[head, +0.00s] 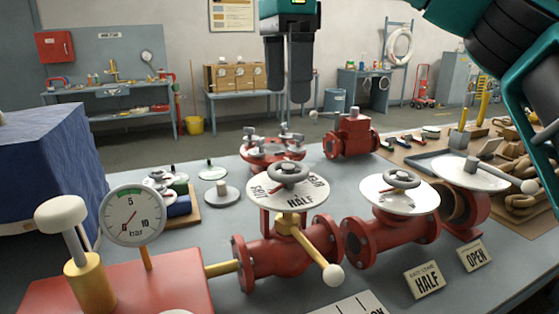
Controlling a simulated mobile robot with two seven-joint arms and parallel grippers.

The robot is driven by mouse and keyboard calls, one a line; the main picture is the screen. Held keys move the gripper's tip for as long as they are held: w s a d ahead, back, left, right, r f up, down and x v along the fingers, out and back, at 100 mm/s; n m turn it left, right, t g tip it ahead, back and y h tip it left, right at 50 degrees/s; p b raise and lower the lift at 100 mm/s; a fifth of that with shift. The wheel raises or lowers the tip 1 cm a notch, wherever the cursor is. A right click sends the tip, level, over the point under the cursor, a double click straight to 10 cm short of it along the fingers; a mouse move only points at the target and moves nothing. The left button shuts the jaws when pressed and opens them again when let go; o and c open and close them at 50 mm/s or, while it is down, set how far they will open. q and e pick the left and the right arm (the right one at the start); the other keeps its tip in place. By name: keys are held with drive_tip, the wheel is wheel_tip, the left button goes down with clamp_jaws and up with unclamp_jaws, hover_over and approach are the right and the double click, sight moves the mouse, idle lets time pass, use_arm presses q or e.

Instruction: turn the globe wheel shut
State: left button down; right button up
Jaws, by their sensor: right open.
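Two red flanged valves carry small grey handwheels. One handwheel (288,174) sits at the centre above a white disc (301,201) lettered with HALF at the front; the other lettering is at an angle. The second handwheel (402,180) sits to its right above another white disc (387,200). I cannot tell which is the globe wheel. A yellow lever (316,246) with a white ball end projects from under the first disc. My right gripper (288,98) hangs open and empty, fingers down, above and apart from the central wheel. My left gripper is out of view.
A pressure gauge (134,215) and a white-topped yellow plunger (72,240) stand at the left. Signs reading HALF (425,279) and OPEN (474,256) stand in front. A red valve with a white disc (468,174) and ball-ended lever is at the right.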

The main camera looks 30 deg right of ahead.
sight(289, 167)
drive_tip(key=f+b, duration=0.1)
drive_tip(key=f, duration=0.2)
drive_tip(key=f+b, duration=0.2)
drive_tip(key=f, duration=0.1)
drive_tip(key=f+b, duration=0.2)
drive_tip(key=f, duration=0.2)
drive_tip(key=shift+s+d, duration=0.2)
drive_tip(key=shift+d, duration=0.05)
wheel_tip(289, 167, down, 2)
drive_tip(key=shift+f+b, duration=0.1)
drive_tip(key=shift+b, duration=0.2)
drive_tip(key=shift+f, duration=0.1)
drive_tip(key=c, duration=1)
